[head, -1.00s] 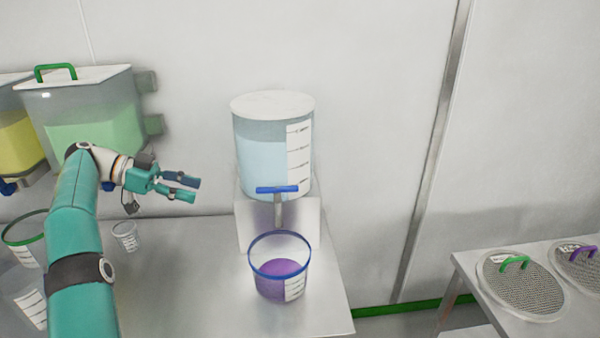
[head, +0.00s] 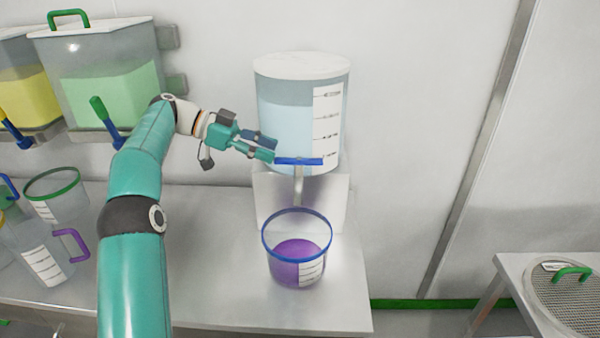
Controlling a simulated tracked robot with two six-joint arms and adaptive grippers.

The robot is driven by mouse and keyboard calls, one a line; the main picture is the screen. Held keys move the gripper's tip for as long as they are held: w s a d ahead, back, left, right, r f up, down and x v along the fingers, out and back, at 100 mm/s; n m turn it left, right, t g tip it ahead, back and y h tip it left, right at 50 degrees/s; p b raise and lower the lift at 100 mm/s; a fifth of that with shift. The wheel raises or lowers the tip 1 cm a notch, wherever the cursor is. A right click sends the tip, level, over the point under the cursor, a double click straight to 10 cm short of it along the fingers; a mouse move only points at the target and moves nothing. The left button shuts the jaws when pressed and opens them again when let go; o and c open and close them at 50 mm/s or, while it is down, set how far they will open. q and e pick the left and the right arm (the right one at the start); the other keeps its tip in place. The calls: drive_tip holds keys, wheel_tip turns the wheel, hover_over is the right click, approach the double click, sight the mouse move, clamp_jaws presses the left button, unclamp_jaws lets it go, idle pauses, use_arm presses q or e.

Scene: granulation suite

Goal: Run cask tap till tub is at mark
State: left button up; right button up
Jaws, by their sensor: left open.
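The cask (head: 285,115) is a clear cylinder with a white lid, holding pale blue liquid and bearing a marked scale strip. Its tap has a blue bar handle (head: 304,161) set crosswise above a grey spout (head: 298,186). The tub (head: 297,250), clear with a blue rim, stands below the spout; purple content fills its lower part beside a white scale. No stream shows between spout and tub. My left gripper (head: 275,148) is open, its fingertips at the left end of the tap handle; I cannot tell whether they touch it. My right gripper is not in view.
Two hoppers with yellow (head: 25,97) and green (head: 112,97) content hang at the left. Clear jugs (head: 38,250) and a green-rimmed tub (head: 56,193) stand at the left of the steel bench (head: 215,270). A mesh disc (head: 575,305) lies on a table at right.

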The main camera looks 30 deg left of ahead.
sight(291, 158)
use_arm(q)
drive_tip(key=x, duration=0.8)
drive_tip(key=shift+d, duration=0.1)
clamp_jaws()
